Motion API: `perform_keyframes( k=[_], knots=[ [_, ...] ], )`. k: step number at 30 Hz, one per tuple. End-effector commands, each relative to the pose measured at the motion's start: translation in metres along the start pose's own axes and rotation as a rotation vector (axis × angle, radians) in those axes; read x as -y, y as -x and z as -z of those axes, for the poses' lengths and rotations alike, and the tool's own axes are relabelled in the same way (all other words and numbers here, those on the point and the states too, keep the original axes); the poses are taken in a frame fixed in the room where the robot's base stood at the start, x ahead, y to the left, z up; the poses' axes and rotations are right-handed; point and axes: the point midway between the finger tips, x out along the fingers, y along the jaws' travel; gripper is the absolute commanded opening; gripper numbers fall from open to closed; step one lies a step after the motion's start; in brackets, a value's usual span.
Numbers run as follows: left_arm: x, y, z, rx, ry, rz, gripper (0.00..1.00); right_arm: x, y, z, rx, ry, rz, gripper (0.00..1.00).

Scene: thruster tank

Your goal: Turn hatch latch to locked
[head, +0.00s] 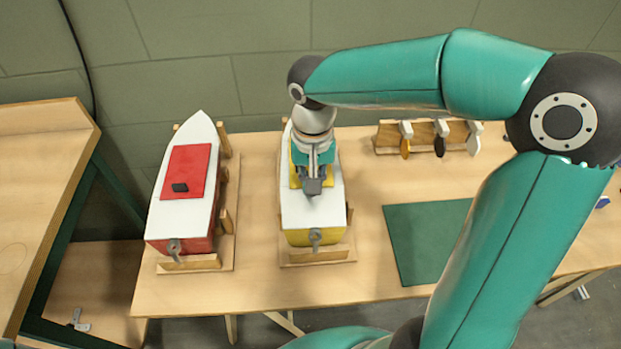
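A white-decked boat with a yellow hull (299,237) sits in a wooden cradle in the middle of the table. Its yellow hatch (296,180) shows only at the edges. My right gripper (313,187) points down over this hatch and hides its latch, so I cannot tell how the latch is turned or whether the fingers grip it. A second white-decked boat with a red hull (195,244) stands to the left. Its red hatch (187,160) carries a dark latch (180,187) lying roughly crosswise. My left gripper is out of view.
A green mat (412,250) lies right of the yellow boat, partly behind my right arm. A wooden rack (388,138) with several propeller-like parts stands at the back right. Another wooden bench (35,190) is at the left. Bare tabletop (256,215) lies between the boats.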

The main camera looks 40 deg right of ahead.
Motion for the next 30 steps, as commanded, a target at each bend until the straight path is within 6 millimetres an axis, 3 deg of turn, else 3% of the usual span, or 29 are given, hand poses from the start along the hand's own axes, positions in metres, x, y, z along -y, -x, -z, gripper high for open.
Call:
perform_keyframes(
  k=[1,5,17,23,30],
  knots=[
    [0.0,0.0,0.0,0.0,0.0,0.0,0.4,0.0,0.001,0.001,-0.003,-0.001,0.001,0.15],
    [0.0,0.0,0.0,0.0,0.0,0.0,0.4,0.0,0.001,0.0,-0.002,0.0,0.001,0.37],
    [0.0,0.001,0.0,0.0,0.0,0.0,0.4,0.0,0.005,0.001,-0.002,0.0,0.001,0.38],
    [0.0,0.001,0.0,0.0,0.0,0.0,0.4,0.001,0.031,0.001,-0.005,0.001,0.003,0.38],
    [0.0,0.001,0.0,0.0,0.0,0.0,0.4,0.002,0.08,0.002,-0.005,0.0,0.003,0.38]
  ],
)
